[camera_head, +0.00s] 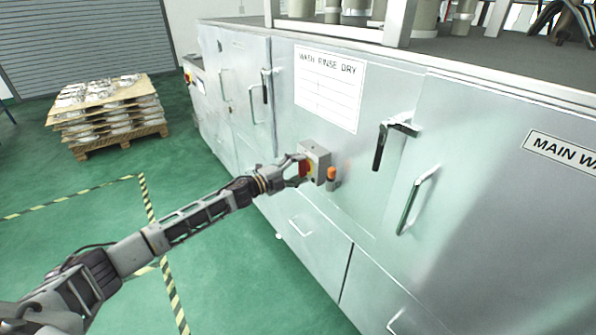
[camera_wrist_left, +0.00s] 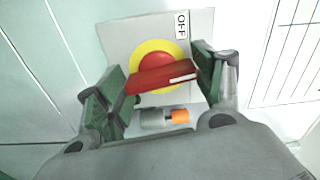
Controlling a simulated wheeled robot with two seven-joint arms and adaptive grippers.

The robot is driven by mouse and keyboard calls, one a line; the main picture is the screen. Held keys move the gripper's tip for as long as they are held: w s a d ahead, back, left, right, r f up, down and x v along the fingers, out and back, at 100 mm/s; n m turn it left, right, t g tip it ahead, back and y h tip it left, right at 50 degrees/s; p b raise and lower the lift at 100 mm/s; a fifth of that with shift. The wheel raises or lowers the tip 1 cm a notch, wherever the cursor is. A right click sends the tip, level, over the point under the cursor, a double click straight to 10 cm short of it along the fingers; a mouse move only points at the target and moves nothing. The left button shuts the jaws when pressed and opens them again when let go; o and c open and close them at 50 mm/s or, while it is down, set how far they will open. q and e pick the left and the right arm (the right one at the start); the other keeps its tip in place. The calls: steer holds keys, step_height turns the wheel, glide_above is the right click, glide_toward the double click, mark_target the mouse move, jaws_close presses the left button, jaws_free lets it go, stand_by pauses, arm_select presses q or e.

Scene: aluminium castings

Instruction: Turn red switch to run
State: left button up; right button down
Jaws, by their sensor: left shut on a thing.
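The red switch (camera_wrist_left: 160,74) is a red handle on a yellow disc, mounted on a grey box. In the left wrist view its bar lies nearly level, slightly tilted, with its white mark toward the right end. My left gripper (camera_wrist_left: 164,82) is shut on the red bar, one finger at each end. In the head view my left gripper (camera_head: 292,172) reaches the switch box (camera_head: 318,160) on the machine front; the red handle (camera_head: 304,168) is partly covered by its fingers. My right gripper is not in view.
An orange-tipped fitting (camera_head: 331,174) sits just beside the box, and it also shows below the switch in the wrist view (camera_wrist_left: 180,116). Door handles (camera_head: 383,145) stick out to the right. A pallet of castings (camera_head: 108,115) stands at far left. The green floor between is clear.

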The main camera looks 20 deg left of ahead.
arm_select(q)
steer(key=shift+f+m, duration=0.1)
steer(key=shift+m, duration=0.9)
steer(key=o, duration=1)
steer(key=shift+v, duration=6)
